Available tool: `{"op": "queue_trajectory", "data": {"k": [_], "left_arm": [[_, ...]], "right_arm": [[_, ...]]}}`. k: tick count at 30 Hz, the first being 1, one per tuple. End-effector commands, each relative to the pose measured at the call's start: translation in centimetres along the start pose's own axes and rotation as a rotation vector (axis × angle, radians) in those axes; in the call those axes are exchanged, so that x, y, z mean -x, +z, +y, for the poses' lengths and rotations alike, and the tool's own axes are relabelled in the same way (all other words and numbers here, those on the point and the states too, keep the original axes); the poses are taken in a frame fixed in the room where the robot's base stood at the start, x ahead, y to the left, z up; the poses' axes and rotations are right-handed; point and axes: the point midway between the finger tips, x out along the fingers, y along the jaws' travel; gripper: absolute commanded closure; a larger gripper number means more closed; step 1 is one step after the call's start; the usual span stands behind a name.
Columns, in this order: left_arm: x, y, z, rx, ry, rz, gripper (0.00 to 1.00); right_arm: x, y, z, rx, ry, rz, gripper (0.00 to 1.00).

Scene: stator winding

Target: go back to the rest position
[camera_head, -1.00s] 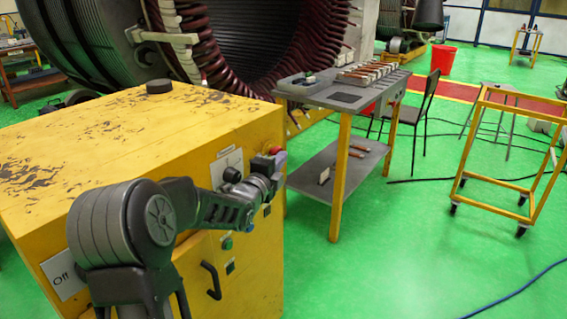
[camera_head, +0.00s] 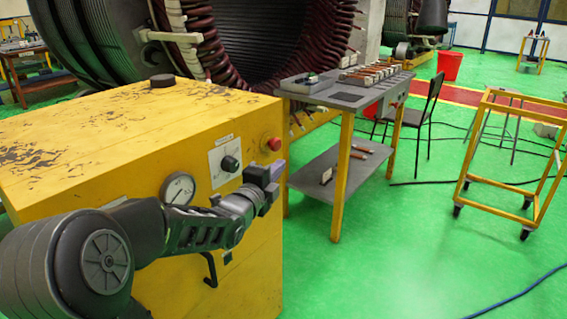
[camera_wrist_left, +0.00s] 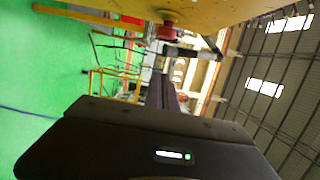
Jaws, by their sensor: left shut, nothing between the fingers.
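My left gripper (camera_head: 268,178) is shut and empty. In the head view it is in front of the right part of the yellow control cabinet (camera_head: 120,130), below the red button (camera_head: 274,144) and to the right of the black rotary knob (camera_head: 230,164). Whether it touches the cabinet cannot be told. The left wrist view shows the dark gripper body and the shut fingers (camera_wrist_left: 168,92), with the cabinet's yellow face (camera_wrist_left: 215,10) along the top edge. My right gripper is in neither view.
A grey workbench (camera_head: 350,97) with parts on it stands right of the cabinet. A black chair (camera_head: 425,110) and a wheeled yellow frame (camera_head: 470,150) stand further right. The large stator (camera_head: 215,30) is behind. The green floor at the lower right is open apart from a blue cable (camera_head: 520,290).

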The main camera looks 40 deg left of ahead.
Motion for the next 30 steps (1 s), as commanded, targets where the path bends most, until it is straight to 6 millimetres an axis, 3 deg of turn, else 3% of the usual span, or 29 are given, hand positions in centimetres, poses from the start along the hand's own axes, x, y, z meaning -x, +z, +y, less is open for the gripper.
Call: {"op": "queue_trajectory", "data": {"k": [7, 25, 30], "left_arm": [[1.9, 0.0, 0.0, 0.001, 0.0, 0.0, 1.0], [1.9, -0.1, 0.0, 0.009, 0.001, 0.001, 1.0], [1.9, 0.1, 0.4, 0.149, 0.016, -0.009, 1.0]], "right_arm": [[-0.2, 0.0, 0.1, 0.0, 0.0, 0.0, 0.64], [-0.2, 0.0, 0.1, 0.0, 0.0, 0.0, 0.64], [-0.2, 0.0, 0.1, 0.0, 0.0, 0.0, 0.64]]}}
